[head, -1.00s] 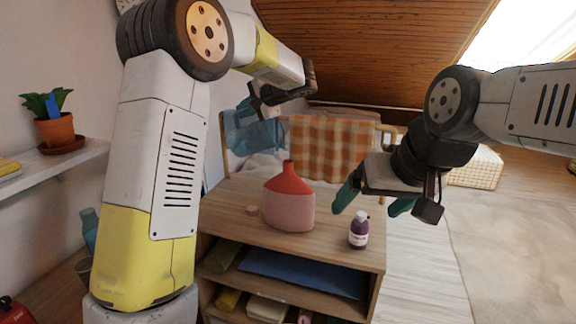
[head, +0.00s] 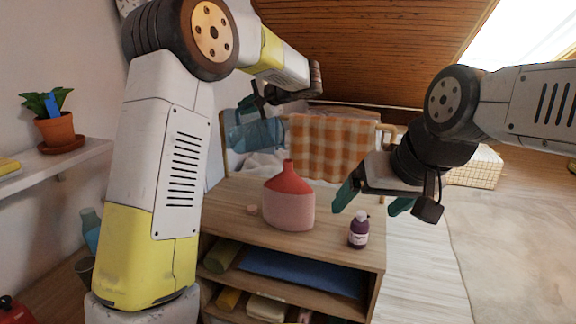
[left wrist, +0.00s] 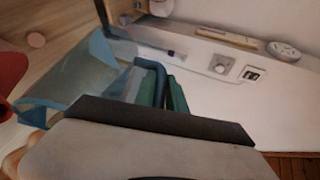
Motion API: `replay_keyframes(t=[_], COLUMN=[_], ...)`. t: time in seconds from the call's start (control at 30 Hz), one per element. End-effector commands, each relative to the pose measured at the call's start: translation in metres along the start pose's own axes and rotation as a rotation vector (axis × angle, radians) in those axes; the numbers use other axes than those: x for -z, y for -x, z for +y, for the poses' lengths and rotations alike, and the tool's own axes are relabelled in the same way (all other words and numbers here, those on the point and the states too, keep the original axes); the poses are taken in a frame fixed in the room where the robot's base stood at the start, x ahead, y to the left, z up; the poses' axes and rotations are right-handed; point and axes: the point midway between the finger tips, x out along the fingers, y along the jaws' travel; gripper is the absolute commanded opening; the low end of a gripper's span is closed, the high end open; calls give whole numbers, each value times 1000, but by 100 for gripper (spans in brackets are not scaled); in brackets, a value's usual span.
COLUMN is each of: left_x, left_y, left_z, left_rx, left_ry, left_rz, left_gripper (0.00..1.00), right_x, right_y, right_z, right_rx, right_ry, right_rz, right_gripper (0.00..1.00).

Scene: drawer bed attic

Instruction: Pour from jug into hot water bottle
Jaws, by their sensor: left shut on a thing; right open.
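The hot water bottle (head: 289,208), red above and pink below, stands upright on the wooden cabinet top, neck up. Its red part shows at the left edge of the left wrist view (left wrist: 8,78). The translucent blue jug (head: 256,136) is in the air behind and left of the bottle's neck, apart from it. My left gripper (left wrist: 162,88) is shut on the jug's handle; its fingertips are hard to see in the head view. The jug's exact tilt and contents cannot be told. My right gripper (head: 372,204) is open and empty, right of the bottle.
A small purple bottle with a white cap (head: 359,230) stands near the cabinet's front right, below my right gripper. A small round stopper (head: 252,210) lies left of the hot water bottle. A checkered orange cloth (head: 330,148) hangs behind. A potted plant (head: 57,128) sits on the left shelf.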

Motion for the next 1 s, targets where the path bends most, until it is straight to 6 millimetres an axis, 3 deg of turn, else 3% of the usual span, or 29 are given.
replay_keyframes(t=[1.0], left_x=[4], left_y=[11], left_z=[-4], left_rx=[61], left_ry=[-25], left_rz=[-12], left_gripper=[0], right_x=[0], right_y=[0], right_z=[0], right_rx=[0], right_ry=[0], right_rz=[0], right_gripper=[89])
